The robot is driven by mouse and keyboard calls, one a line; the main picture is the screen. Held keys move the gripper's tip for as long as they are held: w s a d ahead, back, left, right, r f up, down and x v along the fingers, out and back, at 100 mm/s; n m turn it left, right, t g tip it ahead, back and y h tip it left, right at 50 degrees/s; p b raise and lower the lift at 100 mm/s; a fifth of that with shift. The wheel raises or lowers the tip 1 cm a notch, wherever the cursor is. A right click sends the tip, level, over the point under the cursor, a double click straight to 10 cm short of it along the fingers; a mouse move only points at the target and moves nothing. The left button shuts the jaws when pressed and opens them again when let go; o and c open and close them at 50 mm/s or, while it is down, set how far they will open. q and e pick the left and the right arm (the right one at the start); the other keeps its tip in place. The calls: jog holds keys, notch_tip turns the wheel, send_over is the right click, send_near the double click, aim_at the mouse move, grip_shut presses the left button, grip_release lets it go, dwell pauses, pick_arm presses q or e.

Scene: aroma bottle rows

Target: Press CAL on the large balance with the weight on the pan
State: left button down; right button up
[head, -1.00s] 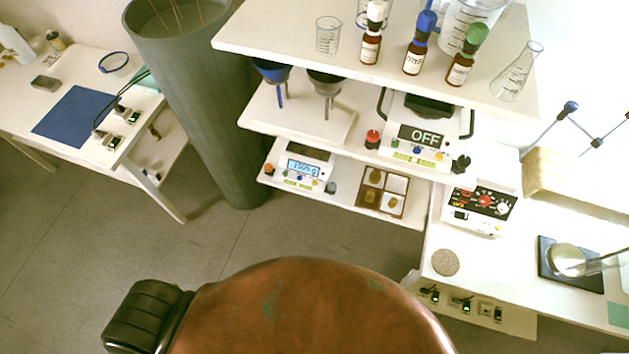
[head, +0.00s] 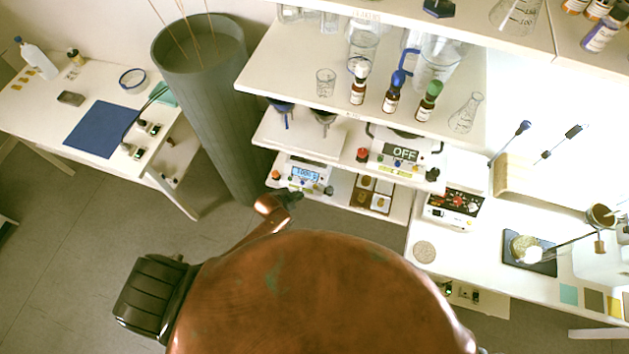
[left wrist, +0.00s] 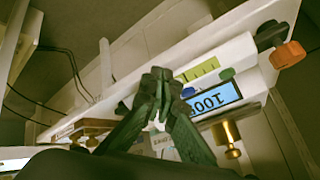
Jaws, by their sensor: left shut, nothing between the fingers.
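A balance (head: 298,183) with a lit blue display (head: 305,174) stands on the lowest shelf. Its display reads about 1000 g in the head view and shows upside down in the left wrist view (left wrist: 213,100). A brass weight (left wrist: 232,140) shows beyond the display in the wrist view; its contact with the pan is not clear. Small coloured buttons and a yellow-green label strip (left wrist: 200,71) lie along the front. My left gripper (head: 292,197) is shut and empty, just before the balance's front edge; its tips (left wrist: 160,76) show near the blue button (left wrist: 187,92). Contact cannot be told.
A second balance (head: 400,153) reading OFF stands one shelf up. A brown compartment box (head: 371,194) sits right of the lit balance. Bottles and glassware fill the shelf above. A tall grey bin (head: 205,110) stands at the left. An orange knob (left wrist: 287,54) flanks the lit balance.

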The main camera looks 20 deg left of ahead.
aim_at(314, 187)
pick_arm(q)
jog(key=w+d+r+m+p, duration=0.1)
jog(key=w+d+r, duration=0.1)
jog(key=r, duration=0.4)
jog(key=w+d+r+m+t+h+p, duration=0.1)
jog(key=w+d+r+p, duration=0.1)
jog(key=r, duration=0.5)
jog(key=shift+w+d+m+p, duration=0.3)
jog(key=shift+w+d+m, duration=0.1)
jog(key=shift+w+d, duration=0.3)
pick_arm(e)
notch_tip(314, 187, up, 5)
jog(key=shift+w+f, duration=0.1)
jog(key=shift+w, duration=0.05)
pick_arm(q)
jog(key=shift+a, duration=0.1)
pick_arm(e)
jog(key=shift+d, duration=0.15)
pick_arm(q)
jog(key=shift+f, duration=0.2)
pick_arm(e)
jog(key=shift+f, duration=0.1)
